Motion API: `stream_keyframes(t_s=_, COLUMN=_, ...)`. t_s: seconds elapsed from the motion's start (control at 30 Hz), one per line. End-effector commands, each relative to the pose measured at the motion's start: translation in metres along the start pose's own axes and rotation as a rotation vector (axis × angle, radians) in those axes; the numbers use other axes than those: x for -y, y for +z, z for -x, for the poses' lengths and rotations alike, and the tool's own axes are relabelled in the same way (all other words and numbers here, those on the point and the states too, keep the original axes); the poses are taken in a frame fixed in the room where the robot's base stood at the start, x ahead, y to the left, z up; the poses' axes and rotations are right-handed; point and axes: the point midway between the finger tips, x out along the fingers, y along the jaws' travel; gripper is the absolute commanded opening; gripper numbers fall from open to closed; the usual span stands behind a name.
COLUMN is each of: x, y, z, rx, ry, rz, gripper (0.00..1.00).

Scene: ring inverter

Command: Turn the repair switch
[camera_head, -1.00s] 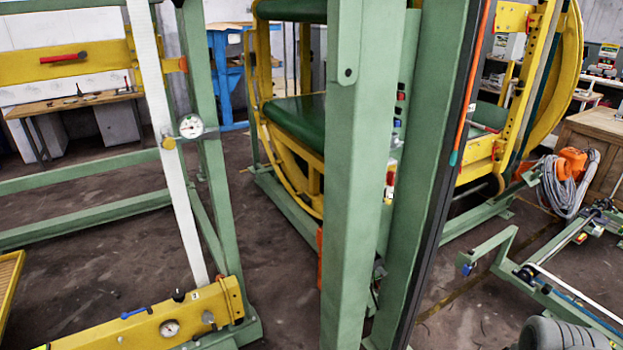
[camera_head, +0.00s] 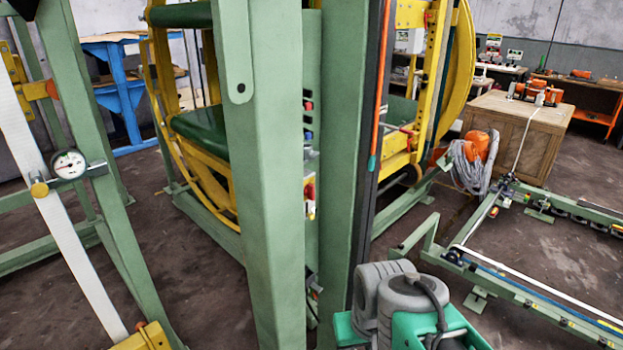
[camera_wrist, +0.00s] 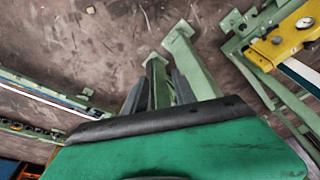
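In the head view, a narrow green panel with small controls stands between two green posts (camera_head: 262,190). It carries small red, black and blue controls (camera_head: 308,120) and, lower, a red and yellow part (camera_head: 310,195). They are seen nearly edge-on, and I cannot tell which is the repair switch. My grey and green arm (camera_head: 400,305) is folded low at the bottom, right of the posts and apart from the panel. In the wrist view, green posts (camera_wrist: 185,50) lie beyond a green, black-edged surface.
A gauge (camera_head: 69,164) on a white strip stands at left. The yellow ring (camera_head: 160,100) is behind the posts. A low green rail frame (camera_head: 540,300) lies at right, near a coiled grey hose (camera_head: 470,168) and a wooden crate (camera_head: 525,130). Floor shows left of the posts.

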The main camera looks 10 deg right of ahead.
Motion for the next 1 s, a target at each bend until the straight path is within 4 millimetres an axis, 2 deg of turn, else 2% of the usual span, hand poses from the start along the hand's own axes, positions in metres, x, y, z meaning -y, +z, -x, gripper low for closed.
stream_keyframes(t_s=0.13, x=-0.039, y=0.007, z=-0.037, rx=0.12, ry=0.015, rz=-0.131, gripper=0.33)
stream_keyframes(t_s=0.23, x=-0.065, y=-0.01, z=-0.064, rx=0.174, ry=-0.017, rz=-0.198, gripper=0.33)
stream_keyframes(t_s=0.27, x=-0.071, y=-0.021, z=-0.072, rx=0.174, ry=-0.035, rz=-0.205, gripper=0.33)
stream_keyframes(t_s=0.37, x=-0.092, y=-0.077, z=-0.096, rx=0.11, ry=-0.118, rz=-0.187, gripper=0.33)
stream_keyframes(t_s=0.43, x=-0.102, y=-0.136, z=-0.105, rx=-0.01, ry=-0.194, rz=-0.119, gripper=0.33)
stream_keyframes(t_s=0.47, x=-0.103, y=-0.164, z=-0.103, rx=-0.079, ry=-0.226, rz=-0.077, gripper=0.33)
stream_keyframes(t_s=0.5, x=-0.102, y=-0.202, z=-0.096, rx=-0.179, ry=-0.268, rz=-0.01, gripper=0.33)
stream_keyframes(t_s=0.53, x=-0.099, y=-0.231, z=-0.086, rx=-0.264, ry=-0.299, rz=0.048, gripper=0.33)
stream_keyframes(t_s=0.6, x=-0.083, y=-0.289, z=-0.051, rx=-0.466, ry=-0.364, rz=0.194, gripper=0.33)
stream_keyframes(t_s=0.7, x=-0.056, y=-0.336, z=0.003, rx=-0.693, ry=-0.42, rz=0.362, gripper=0.33)
stream_keyframes(t_s=0.8, x=-0.038, y=-0.355, z=0.039, rx=-0.831, ry=-0.443, rz=0.462, gripper=0.33)
stream_keyframes(t_s=0.83, x=-0.035, y=-0.358, z=0.045, rx=-0.857, ry=-0.445, rz=0.48, gripper=0.33)
stream_keyframes(t_s=0.9, x=-0.03, y=-0.363, z=0.049, rx=-0.888, ry=-0.445, rz=0.504, gripper=0.33)
stream_keyframes(t_s=1.0, x=-0.021, y=-0.371, z=0.043, rx=-0.892, ry=-0.444, rz=0.509, gripper=0.33)
